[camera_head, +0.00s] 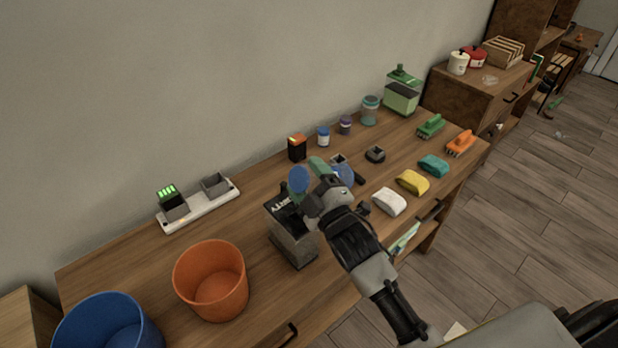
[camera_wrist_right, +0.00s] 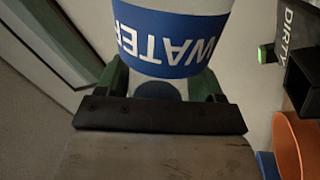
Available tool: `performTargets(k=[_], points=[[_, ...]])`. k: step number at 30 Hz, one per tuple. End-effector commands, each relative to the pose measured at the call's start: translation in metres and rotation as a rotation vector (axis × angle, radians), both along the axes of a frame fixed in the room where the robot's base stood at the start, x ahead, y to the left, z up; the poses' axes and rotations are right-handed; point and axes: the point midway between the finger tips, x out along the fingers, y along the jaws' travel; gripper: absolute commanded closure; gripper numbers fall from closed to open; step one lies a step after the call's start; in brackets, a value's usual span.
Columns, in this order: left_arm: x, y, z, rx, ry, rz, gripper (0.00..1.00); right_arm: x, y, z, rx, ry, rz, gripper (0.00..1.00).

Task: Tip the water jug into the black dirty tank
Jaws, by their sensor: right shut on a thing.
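The water jug (camera_wrist_right: 185,15) is pale, with a blue band whose white word WATER reads upside down in the right wrist view. My right gripper (camera_wrist_right: 162,88) is shut on it, with green fingers on either side. In the head view my right gripper (camera_head: 308,185) is over the back right of the dirty tank, and the jug is mostly hidden there. The dirty tank (camera_head: 294,243) has a black top marked DIRTY and greyish clear sides, and stands on the table. In the right wrist view its black part (camera_wrist_right: 303,75) is at the right edge. My left gripper is not in view.
An orange bucket (camera_head: 212,283) and a blue bucket (camera_head: 108,325) stand left of the tank. A white charger base (camera_head: 199,205) lies behind. Jars (camera_head: 369,110), sponges (camera_head: 413,181) and brushes (camera_head: 460,143) fill the table's right side. The wall bounds the back.

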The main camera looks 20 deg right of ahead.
Motion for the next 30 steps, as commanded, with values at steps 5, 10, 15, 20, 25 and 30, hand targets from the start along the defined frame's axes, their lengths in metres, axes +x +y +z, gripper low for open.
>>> performTargets(k=[5, 10, 15, 20, 25, 30], points=[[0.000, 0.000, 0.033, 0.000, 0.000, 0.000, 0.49, -0.002, 0.004, 0.035, 0.244, 0.084, -0.001, 0.63], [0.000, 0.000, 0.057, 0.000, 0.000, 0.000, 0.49, -0.003, 0.008, 0.048, 0.401, 0.145, -0.002, 0.63], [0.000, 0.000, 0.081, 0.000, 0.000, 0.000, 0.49, -0.004, 0.011, 0.059, 0.529, 0.192, -0.002, 0.63], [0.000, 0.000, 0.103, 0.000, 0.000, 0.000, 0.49, -0.005, 0.014, 0.069, 0.647, 0.236, -0.003, 0.63], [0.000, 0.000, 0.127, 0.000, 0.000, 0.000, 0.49, -0.006, 0.018, 0.079, 0.770, 0.281, -0.002, 0.63], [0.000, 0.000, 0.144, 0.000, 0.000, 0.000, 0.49, -0.007, 0.020, 0.087, 0.872, 0.317, -0.002, 0.63]])
